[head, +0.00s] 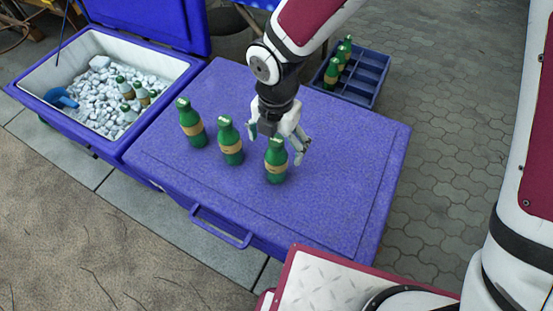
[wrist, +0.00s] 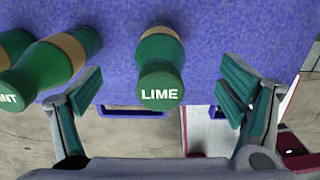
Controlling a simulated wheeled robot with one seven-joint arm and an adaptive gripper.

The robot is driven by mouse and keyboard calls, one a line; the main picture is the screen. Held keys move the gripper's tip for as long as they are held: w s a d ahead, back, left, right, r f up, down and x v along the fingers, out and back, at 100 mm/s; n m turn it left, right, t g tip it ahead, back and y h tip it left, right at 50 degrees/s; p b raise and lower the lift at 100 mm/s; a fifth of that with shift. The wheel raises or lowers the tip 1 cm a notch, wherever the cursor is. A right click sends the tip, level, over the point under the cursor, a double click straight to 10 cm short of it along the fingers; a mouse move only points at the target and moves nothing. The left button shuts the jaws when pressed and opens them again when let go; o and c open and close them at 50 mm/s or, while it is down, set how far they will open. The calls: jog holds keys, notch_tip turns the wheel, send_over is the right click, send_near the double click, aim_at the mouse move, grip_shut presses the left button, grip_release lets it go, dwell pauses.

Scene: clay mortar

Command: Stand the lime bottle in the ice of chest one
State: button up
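The lime bottle (head: 276,163), green with a tan band, stands upright on the closed blue lid, rightmost of three bottles. Its cap reads LIME in the wrist view (wrist: 160,85). My gripper (head: 277,142) is above and behind it, open, with its fingers spread to either side; in the wrist view the bottle lies between the finger pads with clear gaps on both sides. An open blue chest (head: 35,82) with white ice (head: 92,92) is at the left; no number shows on it. Several green bottles (head: 127,90) stand in its ice.
Two similar bottles stand left of the lime bottle, a middle one (head: 230,142) and a left one (head: 191,124). A blue scoop (head: 62,98) lies in the ice. The open chest's lid (head: 150,22) rises behind it. A blue crate (head: 370,78) with bottles is on the paving behind.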

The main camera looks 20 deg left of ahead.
jog(key=c, duration=1.8)
notch_tip(320, 180, up, 19)
jog(key=p, duration=1.7)
